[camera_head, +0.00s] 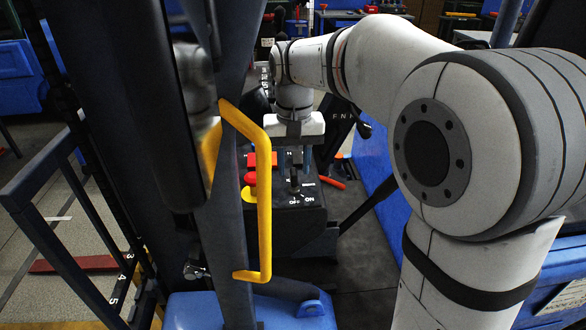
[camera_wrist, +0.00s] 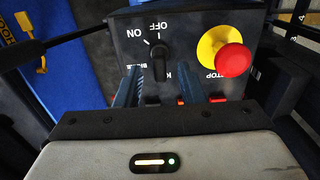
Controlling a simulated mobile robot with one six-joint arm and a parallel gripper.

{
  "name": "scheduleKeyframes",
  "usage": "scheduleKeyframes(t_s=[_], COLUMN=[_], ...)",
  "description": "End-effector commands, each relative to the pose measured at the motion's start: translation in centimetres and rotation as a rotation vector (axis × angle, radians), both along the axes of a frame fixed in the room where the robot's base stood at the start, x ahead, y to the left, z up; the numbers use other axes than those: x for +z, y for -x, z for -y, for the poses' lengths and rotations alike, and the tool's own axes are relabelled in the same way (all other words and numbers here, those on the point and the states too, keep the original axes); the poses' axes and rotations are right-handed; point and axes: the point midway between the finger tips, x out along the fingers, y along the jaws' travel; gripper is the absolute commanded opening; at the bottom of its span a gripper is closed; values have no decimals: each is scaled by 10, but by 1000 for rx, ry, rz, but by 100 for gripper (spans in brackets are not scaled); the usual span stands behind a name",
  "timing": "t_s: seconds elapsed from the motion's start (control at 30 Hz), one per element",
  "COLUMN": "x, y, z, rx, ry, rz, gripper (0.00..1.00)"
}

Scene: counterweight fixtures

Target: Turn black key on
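The black key (camera_wrist: 158,62) stands on the dark control panel (camera_wrist: 185,22) in the wrist view, below the white OFF and ON labels. Its handle appears to point toward OFF. It also shows small in the head view (camera_head: 295,187), just above the labels. My gripper (camera_wrist: 162,76) is open, with its two bluish fingers on either side of the key's line and a clear gap between them. The key shows between the fingertips; I cannot tell whether they touch it. In the head view my gripper (camera_head: 297,162) is above the panel, pointing down.
A red stop button (camera_wrist: 233,60) on a yellow ring (camera_wrist: 211,46) sits beside the key. Small red and dark switches lie partly behind my fingers. A yellow handle (camera_head: 265,200) on a dark post stands left of the panel in the head view. A black lever (camera_head: 362,207) extends at right.

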Motion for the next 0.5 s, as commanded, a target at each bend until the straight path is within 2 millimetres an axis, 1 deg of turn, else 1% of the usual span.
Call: scheduleKeyframes(t_s=[0.1, 0.2, 0.5], x=[-14, -21, -24], y=[0, 0, 0], z=[0, 0, -1], rx=[1, 1, 2], ry=[0, 0, 0], rz=[-1, 0, 2], gripper=[35, 35, 35])
